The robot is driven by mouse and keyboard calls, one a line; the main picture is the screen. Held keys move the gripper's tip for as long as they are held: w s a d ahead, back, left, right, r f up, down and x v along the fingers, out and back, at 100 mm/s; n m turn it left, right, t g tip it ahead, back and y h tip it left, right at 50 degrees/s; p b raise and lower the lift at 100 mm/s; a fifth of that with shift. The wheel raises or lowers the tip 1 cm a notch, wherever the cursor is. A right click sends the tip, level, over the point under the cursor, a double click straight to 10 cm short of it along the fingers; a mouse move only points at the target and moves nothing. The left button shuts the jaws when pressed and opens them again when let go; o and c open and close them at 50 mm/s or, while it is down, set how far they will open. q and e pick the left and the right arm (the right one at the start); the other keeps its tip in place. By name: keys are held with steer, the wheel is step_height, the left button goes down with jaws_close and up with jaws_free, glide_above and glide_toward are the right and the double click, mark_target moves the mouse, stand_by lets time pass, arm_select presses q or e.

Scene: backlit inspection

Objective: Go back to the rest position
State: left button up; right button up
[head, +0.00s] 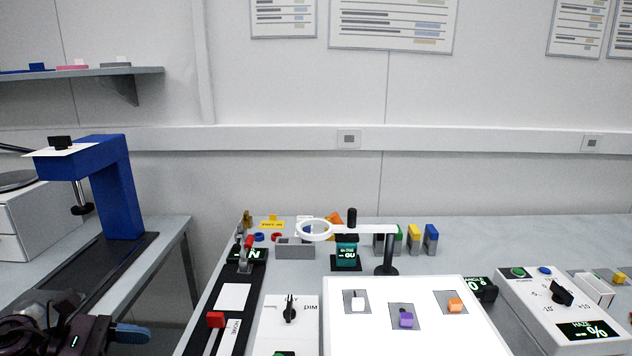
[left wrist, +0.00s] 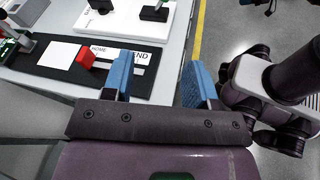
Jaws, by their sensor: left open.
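My left gripper (left wrist: 158,80) is open in the left wrist view, with its two blue fingers apart and nothing between them. In the head view my left gripper (head: 134,335) shows at the lower left corner, beside the front left of the workbench and apart from it. Only part of it is in that frame. My right gripper is not seen in the head view. A dark arm (left wrist: 270,85) with a light grey joint shows at the right of the left wrist view, but no gripper fingers can be made out on it.
A black slide unit with a red knob (head: 216,319) stands at the bench's left. A blue press (head: 118,190) stands at left. A gap separates the two tables.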

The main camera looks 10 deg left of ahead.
arm_select(q)
steer(key=a+f+n+t+y, duration=0.3)
steer(key=f+n+t+y, duration=0.15)
steer(key=n, duration=0.95)
steer(key=a+f+n+t+y, duration=0.25)
steer(key=f+n, duration=0.35)
steer(key=n, duration=0.7)
steer(key=s+a+f+n+g+y, duration=0.3)
steer(key=s+f+n+g+y, duration=0.25)
steer(key=s+f+n, duration=0.6)
steer(key=w+d+f+n+t, duration=0.1)
steer(key=d+f+n, duration=0.1)
steer(key=d+n, duration=0.4)
steer(key=w+d+f+n+t, duration=0.1)
steer(key=d+f+n, duration=0.2)
steer(key=d, duration=0.9)
steer(key=n, duration=0.3)
steer(key=shift+d+y, duration=0.3)
steer(key=shift+y, duration=0.05)
steer(key=shift+t, duration=0.25)
